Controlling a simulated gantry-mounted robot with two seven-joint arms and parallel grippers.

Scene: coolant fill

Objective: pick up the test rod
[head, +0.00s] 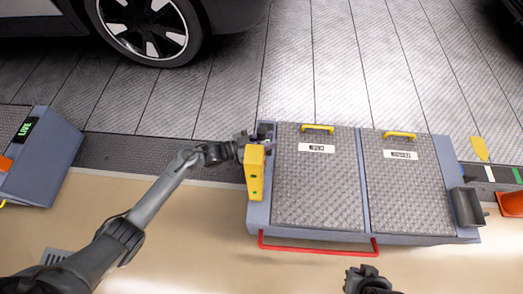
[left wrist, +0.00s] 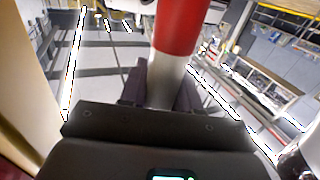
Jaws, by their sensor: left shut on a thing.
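The test rod, a round rod with a red part (left wrist: 178,30) and a white part (left wrist: 166,82), stands between my left gripper's dark fingers in the left wrist view. My left gripper (head: 264,134) is shut on the white part; the red part lies farther up the picture. In the head view this gripper is at the left end of the grey two-lid chest, just behind a yellow upright block (head: 254,172). The rod cannot be made out clearly there. My right gripper (head: 368,278) is at the bottom edge; its jaws are not clear.
The grey chest (head: 258,214) has two textured lids with yellow handles (head: 317,127) and a red rail (head: 318,247) in front. A dark bin (head: 467,207) is at its right end. A box with a green display (head: 26,129) stands at the left. A car wheel (head: 145,25) is behind.

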